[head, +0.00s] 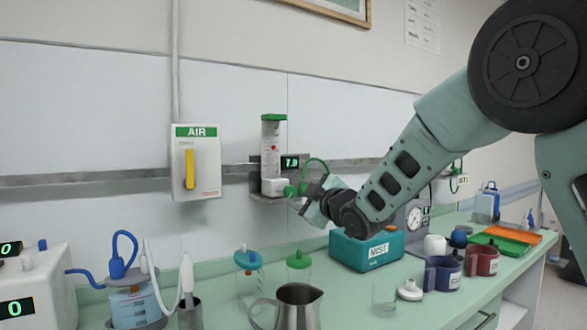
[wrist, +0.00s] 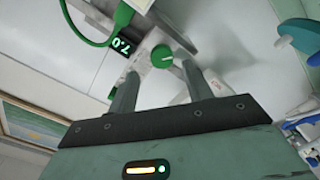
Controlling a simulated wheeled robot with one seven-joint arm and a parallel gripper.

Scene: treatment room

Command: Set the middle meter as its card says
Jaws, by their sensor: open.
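The meter (head: 272,160) on the wall rail is a clear upright tube with a green top and a small red mark inside. Its display (head: 291,162) reads 7.0, which also shows in the wrist view (wrist: 124,46). A green knob (wrist: 162,56) with a pale pointer line sits low on the meter. My gripper (head: 304,196) is beside the knob in the head view. In the wrist view my gripper (wrist: 162,68) is open, with the knob just beyond and between the fingertips; I cannot tell whether they touch it. I can make out no readable card for this meter.
An AIR box (head: 197,160) with a yellow handle hangs left of the meter. A teal MIST box (head: 366,250) stands on the counter below my arm. A steel jug (head: 297,305), mugs (head: 442,273) and lidded bottles crowd the counter. Another meter (head: 455,181) hangs farther right.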

